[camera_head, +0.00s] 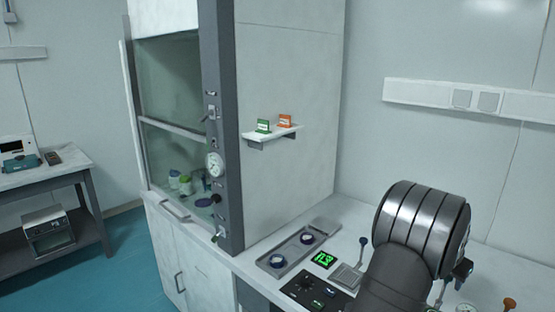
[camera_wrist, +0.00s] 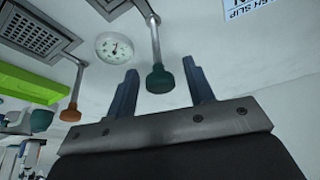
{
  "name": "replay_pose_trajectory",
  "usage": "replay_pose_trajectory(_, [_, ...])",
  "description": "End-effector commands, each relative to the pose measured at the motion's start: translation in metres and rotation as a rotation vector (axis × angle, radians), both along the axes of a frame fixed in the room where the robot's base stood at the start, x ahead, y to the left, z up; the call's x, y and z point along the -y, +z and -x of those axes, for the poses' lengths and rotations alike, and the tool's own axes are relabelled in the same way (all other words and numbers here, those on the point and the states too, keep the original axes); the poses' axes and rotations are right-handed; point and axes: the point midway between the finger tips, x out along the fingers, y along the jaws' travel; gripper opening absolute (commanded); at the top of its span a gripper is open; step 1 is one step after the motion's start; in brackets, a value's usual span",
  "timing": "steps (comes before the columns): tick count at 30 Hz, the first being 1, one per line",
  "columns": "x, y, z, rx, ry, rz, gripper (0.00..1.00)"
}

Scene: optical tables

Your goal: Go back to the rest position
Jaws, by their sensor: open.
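My gripper (camera_wrist: 160,90) shows in the wrist view with its two blue-grey fingers spread apart. A teal-green knob (camera_wrist: 160,80) on a metal rod appears between the fingers in the picture, with a visible gap on each side. I cannot tell how far it is from the fingertips in depth. In the head view, my dark arm fills the right side, and the gripper itself is hidden or too small to make out.
The wrist view shows an orange-tipped lever (camera_wrist: 71,114), a round gauge (camera_wrist: 114,46) and a green bar (camera_wrist: 28,83). In the head view, a tray (camera_head: 290,249) with two round items and a lever (camera_head: 361,250) stand left of my arm. A fume hood (camera_head: 290,120) rises behind.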

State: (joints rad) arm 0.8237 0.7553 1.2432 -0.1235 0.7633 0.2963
Motion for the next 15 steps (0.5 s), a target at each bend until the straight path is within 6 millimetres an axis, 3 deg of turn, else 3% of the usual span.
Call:
replay_pose_trajectory(8, [0.000, 0.001, 0.000, 0.000, 0.000, 0.000, 0.48])
replay_pose_trajectory(15, [-0.004, 0.018, 0.002, 0.002, 0.000, 0.002, 0.48])
